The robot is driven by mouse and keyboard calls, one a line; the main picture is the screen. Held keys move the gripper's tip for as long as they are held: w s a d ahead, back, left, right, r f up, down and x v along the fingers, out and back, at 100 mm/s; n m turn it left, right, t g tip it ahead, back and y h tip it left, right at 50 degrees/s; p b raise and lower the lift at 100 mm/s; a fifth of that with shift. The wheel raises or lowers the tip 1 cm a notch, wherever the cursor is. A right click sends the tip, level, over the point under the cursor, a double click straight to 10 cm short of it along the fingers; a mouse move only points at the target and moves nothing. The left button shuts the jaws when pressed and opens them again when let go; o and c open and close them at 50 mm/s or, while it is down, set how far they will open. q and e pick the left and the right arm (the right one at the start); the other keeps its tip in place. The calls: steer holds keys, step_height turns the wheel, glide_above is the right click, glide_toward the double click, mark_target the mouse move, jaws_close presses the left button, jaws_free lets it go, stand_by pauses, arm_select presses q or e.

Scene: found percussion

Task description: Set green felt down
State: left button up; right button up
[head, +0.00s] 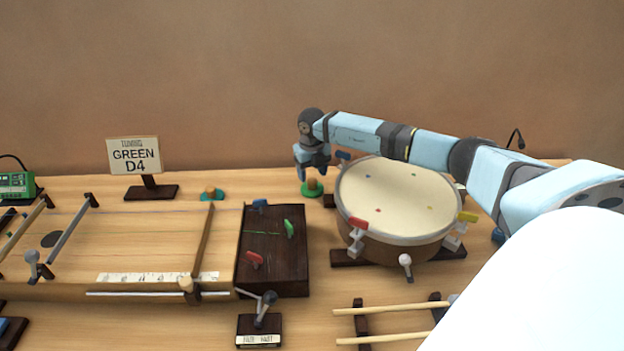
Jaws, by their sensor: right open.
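The green felt (312,190), a round green pad with a small wooden-coloured knob, sits upright on the table just left of the drum's back edge. My right gripper (312,173) points down right over it, fingers apart. The fingertips are close to the knob's top; I cannot tell whether they touch it. My left gripper is not in view.
The drum (400,195) with coloured clamps stands close right of the felt. A teal pad with an orange knob (212,194) and the "GREEN D4" sign (135,156) are to the left. A dark wooden box (272,270) lies in front. Sticks (390,309) rest at the front right.

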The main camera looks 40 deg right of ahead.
mark_target(312, 180)
step_height(312, 180, up, 9)
steer(key=shift+f, duration=0.1)
stand_by(0.6)
